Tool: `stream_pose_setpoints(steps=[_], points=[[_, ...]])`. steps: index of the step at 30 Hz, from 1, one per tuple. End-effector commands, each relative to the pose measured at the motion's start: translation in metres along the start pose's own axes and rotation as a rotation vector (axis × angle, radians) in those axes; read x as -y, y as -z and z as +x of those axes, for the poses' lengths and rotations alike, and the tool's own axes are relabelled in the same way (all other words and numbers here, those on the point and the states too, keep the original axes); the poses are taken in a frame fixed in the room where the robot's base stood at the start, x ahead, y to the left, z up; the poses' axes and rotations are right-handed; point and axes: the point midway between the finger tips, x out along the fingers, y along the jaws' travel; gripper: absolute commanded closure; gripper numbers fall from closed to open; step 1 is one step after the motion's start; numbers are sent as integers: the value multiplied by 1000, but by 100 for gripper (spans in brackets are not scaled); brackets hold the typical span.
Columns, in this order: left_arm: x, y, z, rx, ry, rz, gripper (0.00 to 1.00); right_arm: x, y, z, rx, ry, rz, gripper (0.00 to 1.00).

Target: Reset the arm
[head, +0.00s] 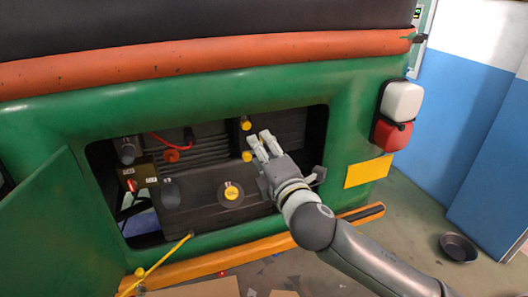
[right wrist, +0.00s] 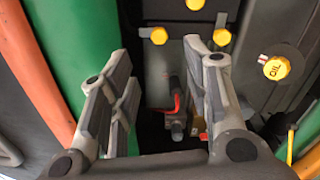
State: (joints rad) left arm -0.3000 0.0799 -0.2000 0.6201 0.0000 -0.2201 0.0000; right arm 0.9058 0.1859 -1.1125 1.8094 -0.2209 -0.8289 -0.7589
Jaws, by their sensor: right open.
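My right gripper (head: 264,146) is in front of the open engine bay of the green rickshaw (head: 230,90), near the right side of the opening. In the right wrist view the right gripper (right wrist: 160,85) is open, with nothing between its fingers. The yellow oil cap (head: 232,191) sits on the dark engine, left of the gripper; it also shows in the right wrist view (right wrist: 277,68). Yellow caps (head: 246,123) show just beside the fingertips. My left gripper is not in view.
An open green panel (head: 45,235) stands at the left. An orange bumper bar (head: 215,264) runs below the opening. A dark pan (head: 458,247) lies on the floor at right, by the blue wall (head: 455,130). Cardboard pieces (head: 205,288) lie at the bottom.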

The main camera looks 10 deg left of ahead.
Motion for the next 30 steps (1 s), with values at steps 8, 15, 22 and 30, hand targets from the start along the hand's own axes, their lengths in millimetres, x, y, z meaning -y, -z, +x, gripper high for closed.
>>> stream_pose_setpoints(steps=[8, 15, 22, 30], points=[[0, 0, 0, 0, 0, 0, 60, 0, 0, -1, 0, 0, 0, 56], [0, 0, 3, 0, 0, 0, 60, 41, -14, 8, 29, 63, 94, 56], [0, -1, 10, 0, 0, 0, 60, 200, -52, 11, 152, 274, 435, 56], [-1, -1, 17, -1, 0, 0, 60, 397, -64, -50, 341, 505, 806, 56]])
